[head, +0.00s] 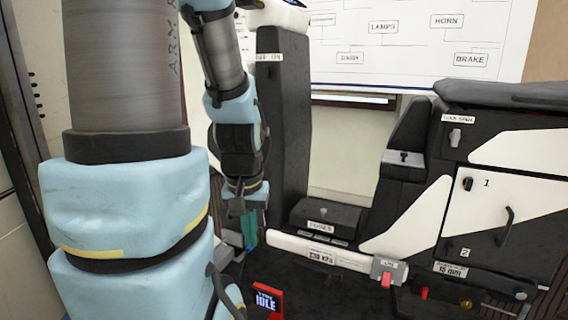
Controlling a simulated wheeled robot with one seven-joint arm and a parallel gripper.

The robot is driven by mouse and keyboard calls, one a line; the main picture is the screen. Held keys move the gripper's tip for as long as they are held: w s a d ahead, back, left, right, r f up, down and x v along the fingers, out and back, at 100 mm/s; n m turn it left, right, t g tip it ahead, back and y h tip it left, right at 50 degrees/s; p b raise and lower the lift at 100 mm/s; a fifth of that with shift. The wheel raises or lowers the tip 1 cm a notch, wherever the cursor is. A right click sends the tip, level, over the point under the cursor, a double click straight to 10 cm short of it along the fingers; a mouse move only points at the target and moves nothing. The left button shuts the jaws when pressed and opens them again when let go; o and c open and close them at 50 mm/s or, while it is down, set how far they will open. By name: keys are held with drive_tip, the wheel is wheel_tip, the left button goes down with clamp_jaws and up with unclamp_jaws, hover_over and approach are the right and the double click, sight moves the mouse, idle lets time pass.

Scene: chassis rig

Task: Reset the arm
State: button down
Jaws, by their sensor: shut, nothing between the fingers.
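My arm, in light blue and grey segments, fills the left side of the head view and hangs down at the centre left. My gripper (246,207) is at its lower end, small and dark, pointing down. It is shut and empty. It hangs in front of the black column, left of the fuse box. A teal piece (250,229) shows just below it; I cannot tell whether they touch.
The black chassis has a column (282,120), a fuse box (325,216), a white rail (318,250) with a red-tabbed switch (388,271), and a panel door with a handle (505,227). A red-framed "IDLE" display (267,300) stands low at centre. A whiteboard (420,40) hangs behind.

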wheel_tip(320, 180, up, 21)
drive_tip(key=p, duration=2)
drive_tip(key=shift+r, duration=0.15)
drive_tip(key=c, duration=1.6)
unclamp_jaws()
drive_tip(key=shift+w+d, duration=0.1)
